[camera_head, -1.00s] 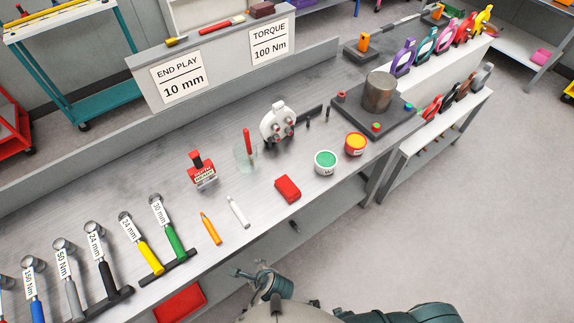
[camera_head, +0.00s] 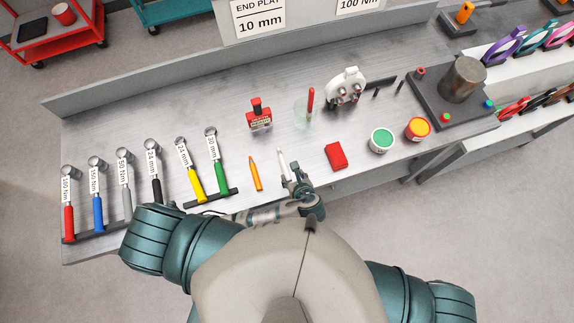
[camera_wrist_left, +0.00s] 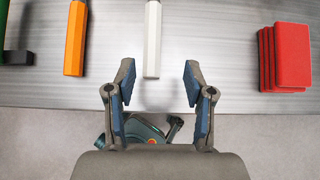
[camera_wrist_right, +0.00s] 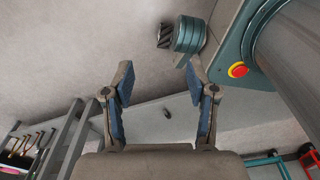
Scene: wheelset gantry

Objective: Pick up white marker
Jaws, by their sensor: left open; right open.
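The white marker (camera_head: 282,163) lies on the grey metal bench, right of an orange marker (camera_head: 255,173). In the left wrist view the white marker (camera_wrist_left: 152,42) points toward me, its near end just ahead of the space between the fingertips. My left gripper (camera_head: 298,178) is at the bench's front edge by the near end of the white marker. In the left wrist view the left gripper (camera_wrist_left: 158,82) is open and empty. My right gripper (camera_wrist_right: 160,82) is open and empty, over the floor away from the bench; the head view does not show it.
A rack of labelled wrenches (camera_head: 217,178) stands to the left. A red stamp (camera_head: 259,116), green tub (camera_head: 381,140) and yellow-topped tub (camera_head: 418,129) are also on the bench (camera_head: 110,130).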

